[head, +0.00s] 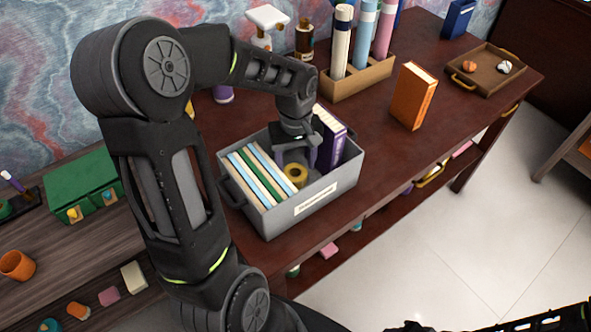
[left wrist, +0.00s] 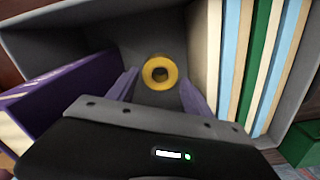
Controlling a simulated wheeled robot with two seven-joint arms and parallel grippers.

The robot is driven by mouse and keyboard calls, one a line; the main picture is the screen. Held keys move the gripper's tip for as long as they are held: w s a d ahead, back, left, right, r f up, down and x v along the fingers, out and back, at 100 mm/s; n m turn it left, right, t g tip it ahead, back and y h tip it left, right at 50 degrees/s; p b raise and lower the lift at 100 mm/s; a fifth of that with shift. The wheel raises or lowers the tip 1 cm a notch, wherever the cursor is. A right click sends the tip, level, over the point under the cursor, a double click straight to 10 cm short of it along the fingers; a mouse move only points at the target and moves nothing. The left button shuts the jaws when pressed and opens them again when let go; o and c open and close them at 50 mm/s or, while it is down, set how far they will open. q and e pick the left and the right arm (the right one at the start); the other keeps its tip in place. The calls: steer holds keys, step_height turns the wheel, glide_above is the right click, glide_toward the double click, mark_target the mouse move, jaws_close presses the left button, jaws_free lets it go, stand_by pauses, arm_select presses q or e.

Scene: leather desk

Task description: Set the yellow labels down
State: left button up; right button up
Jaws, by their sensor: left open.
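The yellow labels are a yellow roll (head: 299,181) with a dark hole in its middle. The roll is inside the grey bin (head: 268,226) on the desk, between the upright folders and a purple box. My left gripper (head: 296,156) reaches down into the bin from above, just behind the roll. In the left wrist view the roll (left wrist: 160,59) shows between and past the spread fingers (left wrist: 161,93). The gripper is open, with gaps beside the roll, which no finger visibly grips. Part of my right arm shows at the bottom right; its gripper does not.
Pale, blue and green folders (head: 256,176) fill the bin's left side. The purple box (head: 329,138) stands at its right. An orange book (head: 412,95), a holder with rolled tubes (head: 357,79) and a brown tray (head: 486,82) stand farther right. Desk between bin and orange book is clear.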

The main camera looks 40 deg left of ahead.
arm_select(q)
step_height(320, 180, up, 8)
steer(key=shift+f, duration=0.1)
stand_by(0.9)
